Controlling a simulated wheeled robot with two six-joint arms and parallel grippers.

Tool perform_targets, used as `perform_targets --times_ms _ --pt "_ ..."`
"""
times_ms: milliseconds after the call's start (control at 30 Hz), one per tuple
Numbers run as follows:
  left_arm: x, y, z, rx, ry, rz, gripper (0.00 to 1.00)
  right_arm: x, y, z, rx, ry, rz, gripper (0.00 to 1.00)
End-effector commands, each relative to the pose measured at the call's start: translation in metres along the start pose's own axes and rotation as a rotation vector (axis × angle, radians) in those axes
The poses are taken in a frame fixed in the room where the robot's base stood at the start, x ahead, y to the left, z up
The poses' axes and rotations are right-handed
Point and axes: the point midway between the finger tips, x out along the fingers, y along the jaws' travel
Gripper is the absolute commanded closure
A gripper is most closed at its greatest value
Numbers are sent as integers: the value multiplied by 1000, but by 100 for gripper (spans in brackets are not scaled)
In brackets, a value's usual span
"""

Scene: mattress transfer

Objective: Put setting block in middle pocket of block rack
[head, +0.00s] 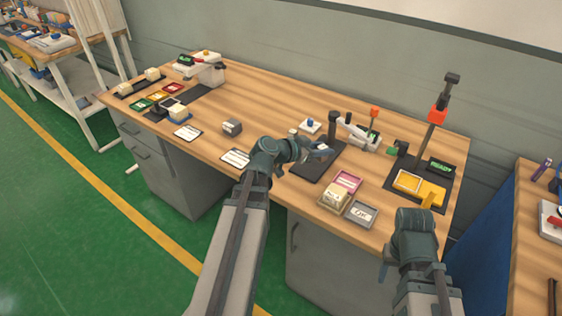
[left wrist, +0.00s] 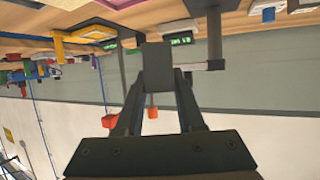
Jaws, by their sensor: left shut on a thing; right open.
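My left gripper (head: 326,151) is over the black plate (head: 312,168) in the middle of the bench. In the left wrist view it is shut on a dark grey block (left wrist: 157,66), which I take to be the setting block. In the head view the held block is not clearly visible. A dark rack (head: 138,83) lies at the bench's far left end, with a pale block (head: 124,89) and another pale block (head: 152,74) towards its two ends; its middle looks empty. My right gripper (head: 384,272) is open, low at the front right, its fingers partly hidden.
A small grey block (head: 232,128) stands left of my left gripper, near white cards. A toggle clamp (head: 362,135) stands behind the plate. Small trays (head: 361,212) and a yellow fixture (head: 430,192) are on the right. Coloured trays (head: 157,96) lie beside the rack.

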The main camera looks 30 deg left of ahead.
Motion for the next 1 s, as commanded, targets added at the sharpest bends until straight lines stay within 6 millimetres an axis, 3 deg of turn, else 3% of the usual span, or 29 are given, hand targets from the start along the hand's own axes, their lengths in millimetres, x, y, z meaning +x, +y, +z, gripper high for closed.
perform_targets --times_ms 33,200,400,600,733,867,1000 --pt "-11 -33 18 -21 1 -48 100 12 -1 -1 0 0 0 45" --pt "-61 -112 57 -72 2 -172 100 30 -3 -2 0 0 0 45" --pt "-116 -175 96 -118 4 -283 100 44 -4 -3 0 0 0 45" --pt "-147 -202 115 -140 5 -339 100 50 -5 -3 0 0 0 45" --pt "-154 -208 119 -145 5 -351 100 51 -5 -3 0 0 0 45" --pt "-152 -207 118 -144 5 -350 100 51 -5 -3 0 0 0 45" --pt "-129 -204 112 -143 5 -346 100 54 -5 -3 0 0 0 45"
